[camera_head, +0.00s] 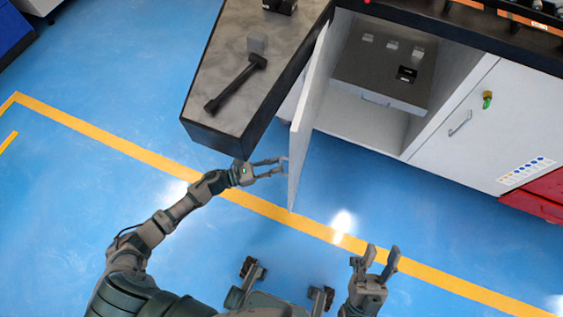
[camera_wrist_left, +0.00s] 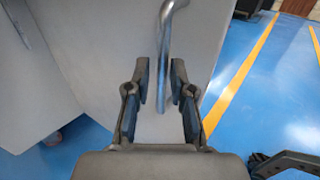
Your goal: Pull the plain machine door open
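The plain machine door (camera_head: 309,112) stands swung open, seen nearly edge-on in the head view. Its pale face (camera_wrist_left: 100,50) fills much of the left wrist view. The metal door handle (camera_wrist_left: 166,35) runs down between my left gripper's fingers. My left gripper (camera_head: 284,167) is at the outer face of the door near its free edge; its fingers (camera_wrist_left: 164,85) are apart, with a gap around the handle. Whether a finger touches the handle cannot be told. My right gripper (camera_head: 376,257) is open and empty over the floor, right of the door.
The open cabinet (camera_head: 375,130) holds a drawer unit (camera_head: 380,75) with small blocks on top. A closed door (camera_head: 475,125) with a handle and key is at right. A dark-edged bench (camera_head: 225,90) with a black tool juts out left of the open door. Blue floor is clear in front.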

